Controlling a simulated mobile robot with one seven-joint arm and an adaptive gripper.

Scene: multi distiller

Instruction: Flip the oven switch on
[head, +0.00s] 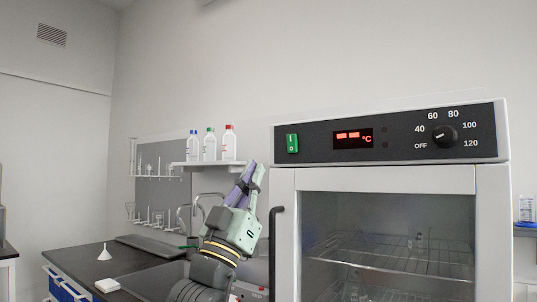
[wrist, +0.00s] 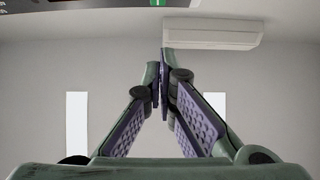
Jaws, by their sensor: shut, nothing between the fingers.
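The oven (head: 285,230) is a white cabinet with a glass door and a black control panel at the top. The green oven switch (head: 292,143) is at the left end of that panel. The display (head: 353,138) shows red dashes and °C. A green patch, likely the switch, shows at the top edge of the wrist view (wrist: 157,3). My gripper (head: 253,168) is left of the oven, below and left of the switch, pointing up and apart from it. In the wrist view its fingertips (wrist: 164,58) meet with nothing between them.
A black dial (head: 444,135) is at the panel's right. The oven door handle (head: 274,250) stands out close to my arm. A shelf with bottles (head: 209,145) is behind my gripper. A dark bench (head: 75,260) is at left. The space before the panel is clear.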

